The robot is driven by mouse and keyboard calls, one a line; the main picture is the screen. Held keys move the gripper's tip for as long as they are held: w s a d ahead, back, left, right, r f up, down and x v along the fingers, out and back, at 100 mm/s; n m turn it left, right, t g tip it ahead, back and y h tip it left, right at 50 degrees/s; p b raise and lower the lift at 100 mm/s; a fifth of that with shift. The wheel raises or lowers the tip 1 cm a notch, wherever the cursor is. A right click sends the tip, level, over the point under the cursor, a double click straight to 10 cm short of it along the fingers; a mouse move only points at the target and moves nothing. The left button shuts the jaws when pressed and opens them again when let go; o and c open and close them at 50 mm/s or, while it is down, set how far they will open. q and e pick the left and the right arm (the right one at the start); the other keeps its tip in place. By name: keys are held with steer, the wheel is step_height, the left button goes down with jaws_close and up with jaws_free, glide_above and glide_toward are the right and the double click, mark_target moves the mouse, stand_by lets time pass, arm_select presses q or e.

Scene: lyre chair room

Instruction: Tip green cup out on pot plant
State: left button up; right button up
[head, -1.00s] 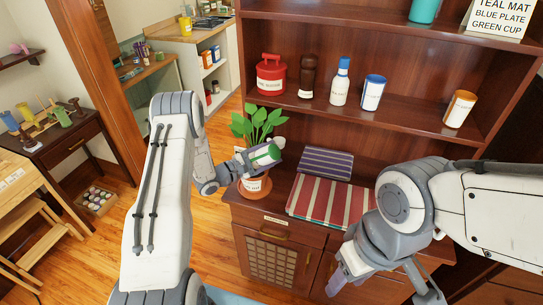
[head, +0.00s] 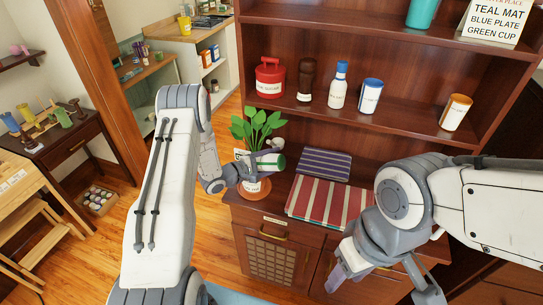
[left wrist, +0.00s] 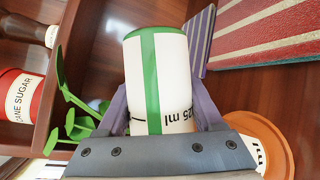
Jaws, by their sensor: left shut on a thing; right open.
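The green cup (head: 277,163) is white with green bands; the left wrist view shows it close up (left wrist: 172,75), its print upside down. My left gripper (head: 260,168) is shut on its sides; purple fingers flank it in the left wrist view (left wrist: 162,108). In the head view the cup lies roughly on its side at the plant's right edge, above the pot. The pot plant (head: 256,128) has broad green leaves and a terracotta pot, partly hidden by the left gripper. Its leaves also show in the left wrist view (left wrist: 72,115). My right gripper (head: 382,284) is open and empty, low before the cabinet.
The plant stands on the cabinet's left end beside a striped red mat (head: 325,202) and a purple striped mat (head: 324,164). A shelf above holds a red canister (head: 270,78) and several bottles and jars. A sign (head: 497,22) stands top right.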

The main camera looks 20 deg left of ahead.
arm_select(q)
steer(key=shift+d+f+m+y, duration=0.1)
steer(key=shift+f+m+y, duration=0.05)
steer(key=shift+m+y, duration=0.15)
steer(key=shift+d, duration=0.1)
steer(key=shift+d+f+m+g+y, duration=0.3)
steer(key=shift+f+m+g+y, duration=0.1)
steer(key=shift+f+m+y, duration=0.6)
steer(key=shift+r, duration=0.25)
steer(key=m+y, duration=0.1)
steer(key=f+m+y, duration=0.1)
steer(key=shift+s+d+f+m, duration=0.15)
steer(key=shift+f+m, duration=0.1)
steer(key=shift+m, duration=0.15)
